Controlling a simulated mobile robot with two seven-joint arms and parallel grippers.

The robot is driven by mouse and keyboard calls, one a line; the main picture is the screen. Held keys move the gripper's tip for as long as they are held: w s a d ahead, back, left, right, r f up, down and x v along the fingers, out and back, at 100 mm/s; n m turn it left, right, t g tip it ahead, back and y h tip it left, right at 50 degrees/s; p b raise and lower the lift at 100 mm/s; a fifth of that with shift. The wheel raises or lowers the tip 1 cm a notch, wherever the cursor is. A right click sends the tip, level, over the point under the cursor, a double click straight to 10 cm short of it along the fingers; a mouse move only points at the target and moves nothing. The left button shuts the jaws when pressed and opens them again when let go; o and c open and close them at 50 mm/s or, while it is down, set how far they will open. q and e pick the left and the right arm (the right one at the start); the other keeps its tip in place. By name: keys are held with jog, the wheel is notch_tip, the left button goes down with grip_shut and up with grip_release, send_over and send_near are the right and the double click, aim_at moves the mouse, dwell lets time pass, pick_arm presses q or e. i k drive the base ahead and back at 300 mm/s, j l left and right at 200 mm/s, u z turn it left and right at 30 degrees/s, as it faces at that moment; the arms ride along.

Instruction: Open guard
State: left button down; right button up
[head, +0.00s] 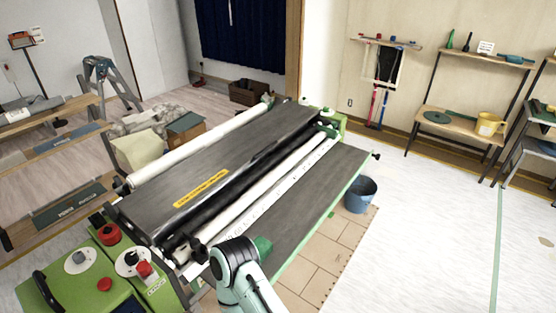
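The wallpaper paster (310,205) is a long machine with a green frame, running from the lower left to the upper middle. A broad dark grey panel (215,155) with a yellow label strip (201,188) covers much of its top and looks like the guard. It appears to lie down over the machine, with a black gap along its right edge. White rollers (262,190) show beside that gap. One of my arms (238,265) rises from the bottom edge in front of the machine's near end. I see no gripper fingers, and the other arm is out of view.
A green control box (95,270) with red knobs stands at the lower left. A blue bucket (360,194) is on the floor right of the machine. Shelves (470,100) stand at the right wall and a stepladder (105,80) at the left. The right floor is largely clear.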

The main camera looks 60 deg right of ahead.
aim_at(151, 207)
jog(key=z, duration=1.7)
jog(key=l+u, duration=0.15)
jog(key=u, duration=0.25)
jog(key=i+l+u, duration=0.1)
jog(key=u, duration=0.3)
jog(key=l+u, duration=0.25)
jog(key=u, duration=0.15)
jog(key=l+u, duration=0.2)
jog(key=l, duration=0.15)
jog(key=k+l+u, duration=0.15)
jog(key=l, duration=0.2)
jog(key=l+u, duration=0.2)
jog(key=k+l, duration=0.1)
jog(key=l, duration=0.3)
jog(key=k+l+u, duration=0.15)
jog(key=l, duration=0.2)
jog(key=k+l, duration=0.15)
jog(key=l, duration=0.25)
